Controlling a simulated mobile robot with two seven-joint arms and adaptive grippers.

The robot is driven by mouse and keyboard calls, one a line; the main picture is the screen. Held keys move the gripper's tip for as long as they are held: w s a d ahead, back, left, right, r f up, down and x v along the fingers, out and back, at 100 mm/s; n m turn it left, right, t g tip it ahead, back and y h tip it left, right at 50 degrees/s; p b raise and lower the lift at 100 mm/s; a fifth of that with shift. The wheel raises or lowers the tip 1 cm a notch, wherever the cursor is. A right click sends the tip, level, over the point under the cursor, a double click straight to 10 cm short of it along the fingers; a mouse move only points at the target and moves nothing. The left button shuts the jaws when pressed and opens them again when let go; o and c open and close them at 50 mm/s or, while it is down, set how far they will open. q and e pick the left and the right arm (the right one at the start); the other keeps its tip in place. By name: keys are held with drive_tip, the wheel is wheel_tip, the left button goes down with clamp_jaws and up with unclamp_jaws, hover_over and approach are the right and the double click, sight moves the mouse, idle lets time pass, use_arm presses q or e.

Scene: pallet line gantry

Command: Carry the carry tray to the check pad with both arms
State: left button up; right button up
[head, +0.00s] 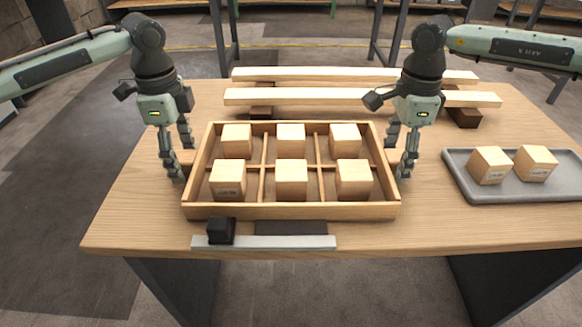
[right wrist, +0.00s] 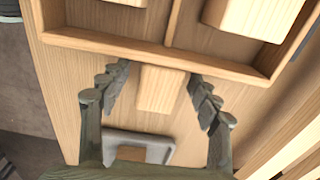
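The wooden carry tray (head: 290,211) sits on the table, divided into compartments that each hold a pale wooden block. In the right wrist view the tray wall (right wrist: 110,43) is at the top, and a wooden handle (right wrist: 160,90) sticks out between the open fingers, with gaps on both sides. A dark flat patch (head: 290,228) lies in front of the tray; I cannot tell whether it is the check pad.
A grey tray (head: 455,170) with two blocks stands at the right. Two long wooden beams (head: 300,96) lie on dark supports behind the carry tray. A pale bar (head: 290,242) with a black block (head: 221,231) lies along the front edge. The table's left end is clear.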

use_arm(q)
clamp_jaws()
use_arm(e)
clamp_jaws()
use_arm(q)
drive_tip(key=shift+r, duration=0.15)
use_arm(e)
drive_tip(key=shift+r, duration=0.1)
